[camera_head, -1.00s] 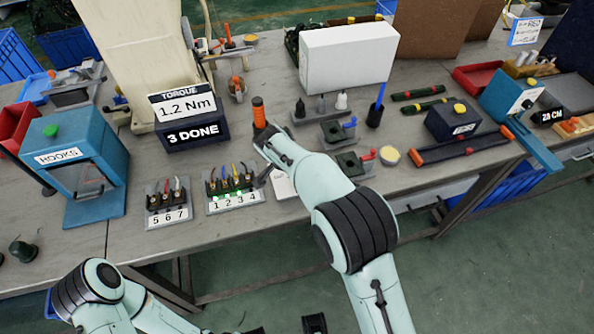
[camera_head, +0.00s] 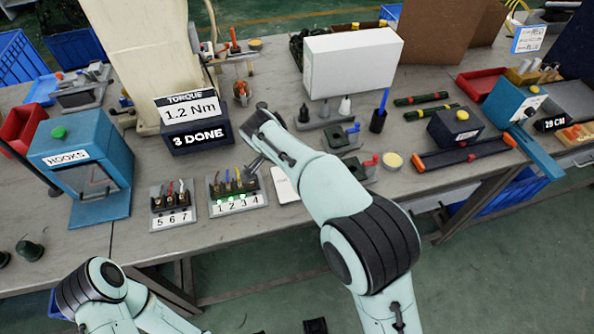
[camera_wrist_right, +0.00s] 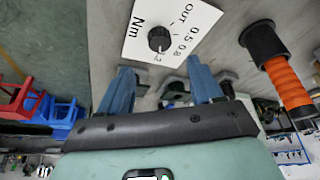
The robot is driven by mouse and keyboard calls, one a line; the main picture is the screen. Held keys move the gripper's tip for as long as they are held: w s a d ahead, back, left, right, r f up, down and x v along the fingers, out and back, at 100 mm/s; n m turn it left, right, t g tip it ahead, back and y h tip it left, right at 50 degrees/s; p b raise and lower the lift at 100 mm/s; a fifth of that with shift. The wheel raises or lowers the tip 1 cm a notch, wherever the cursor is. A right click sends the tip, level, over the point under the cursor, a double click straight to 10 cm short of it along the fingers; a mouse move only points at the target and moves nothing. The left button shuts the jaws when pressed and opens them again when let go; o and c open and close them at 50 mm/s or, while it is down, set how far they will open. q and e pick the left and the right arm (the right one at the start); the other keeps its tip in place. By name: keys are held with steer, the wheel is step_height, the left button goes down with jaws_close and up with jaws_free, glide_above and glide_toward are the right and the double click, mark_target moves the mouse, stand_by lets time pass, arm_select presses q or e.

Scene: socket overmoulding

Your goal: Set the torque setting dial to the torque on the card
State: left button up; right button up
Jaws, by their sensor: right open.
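The torque card (camera_head: 190,108) reads 1.2 Nm and stands on a dark box showing 3 DONE. The black setting dial (camera_wrist_right: 160,39) sits on a white plate (camera_wrist_right: 178,18) marked OUT, 0.5, 0.8, 1.2 and Nm in the right wrist view. The dial's pointer is too small to read surely. My right gripper (camera_wrist_right: 162,82) is open and empty; its blue fingers point at the plate, the dial between and ahead of them, apart from both. In the head view a white plate (camera_head: 286,184) lies beside this gripper. My left arm is low at left; its gripper is out of frame.
An orange-handled tool (camera_wrist_right: 288,82) stands close to the right of my right gripper. Terminal blocks numbered 1 2 3 4 (camera_head: 236,190) and 5 6 7 (camera_head: 173,205) lie to the left. A small fixture with a red lever (camera_head: 360,167) is to the right.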

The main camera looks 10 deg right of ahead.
steer(key=v, duration=0.4)
steer(key=shift+a+r, duration=0.1)
steer(key=shift+r, duration=0.15)
